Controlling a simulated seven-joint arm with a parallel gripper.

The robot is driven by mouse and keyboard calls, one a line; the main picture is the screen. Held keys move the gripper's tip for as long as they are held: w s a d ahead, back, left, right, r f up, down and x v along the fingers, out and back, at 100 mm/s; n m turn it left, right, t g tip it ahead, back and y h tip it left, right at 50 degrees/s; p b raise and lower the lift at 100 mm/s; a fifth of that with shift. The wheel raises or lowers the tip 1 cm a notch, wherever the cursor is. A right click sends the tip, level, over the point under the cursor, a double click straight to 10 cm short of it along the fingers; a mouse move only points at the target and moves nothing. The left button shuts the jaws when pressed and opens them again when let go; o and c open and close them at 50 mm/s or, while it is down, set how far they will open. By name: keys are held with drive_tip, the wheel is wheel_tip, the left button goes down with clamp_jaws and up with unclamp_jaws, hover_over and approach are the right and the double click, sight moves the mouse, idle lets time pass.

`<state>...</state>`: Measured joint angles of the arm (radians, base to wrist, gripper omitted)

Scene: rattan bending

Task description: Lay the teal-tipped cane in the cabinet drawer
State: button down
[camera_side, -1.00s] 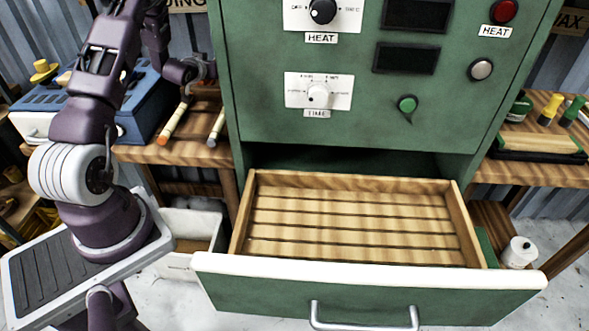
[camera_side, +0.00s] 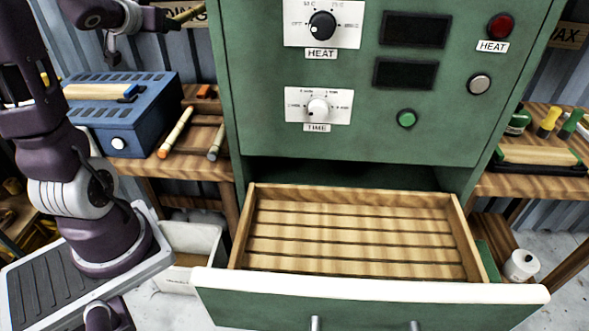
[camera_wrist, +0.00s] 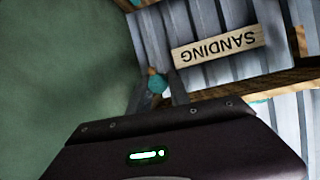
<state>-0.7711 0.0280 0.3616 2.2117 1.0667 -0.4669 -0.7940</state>
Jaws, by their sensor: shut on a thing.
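My gripper (camera_side: 165,18) is high at the top left of the side view, left of the green cabinet. It is shut on the teal-tipped cane; a short tan length of the cane (camera_side: 190,13) shows at the fingers. In the wrist view the cane's teal end (camera_wrist: 157,83) shows between the fingertips; most of its length is hidden. The cabinet drawer (camera_side: 370,291) is pulled open. Its slatted wooden floor is bare, and it lies below and to the right of my gripper.
An orange-tipped cane (camera_side: 175,133) and a grey-tipped cane (camera_side: 216,143) lie on the left bench. A blue vented box (camera_side: 135,108) stands beside them. The green cabinet (camera_side: 262,128) rises behind the drawer. A white bin (camera_side: 190,238) sits left of the drawer.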

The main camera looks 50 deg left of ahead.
drive_tip(key=shift+v, duration=1.15)
drive_tip(key=shift+a+f, duration=0.1)
drive_tip(key=shift+a, duration=0.05)
drive_tip(key=w+a+f+n, duration=0.1)
drive_tip(key=w, duration=0.1)
drive_tip(key=w+a+f+n+h, duration=0.1)
drive_tip(key=w+a, duration=0.1)
drive_tip(key=w+a+f+n, duration=0.1)
drive_tip(key=w, duration=0.1)
drive_tip(key=shift+w+a+f+n+h, duration=0.25)
drive_tip(key=shift+a+n+h, duration=0.1)
drive_tip(key=shift+n+h, duration=0.05)
drive_tip(key=w+a+f+n+h, duration=0.1)
drive_tip(key=w+a+f+n, duration=0.3)
drive_tip(key=w+f+n, duration=0.1)
drive_tip(key=shift+w+f, duration=0.2)
drive_tip(key=shift+w, duration=0.3)
wheel_tip(320, 180, down, 18)
drive_tip(key=shift+r, duration=0.25)
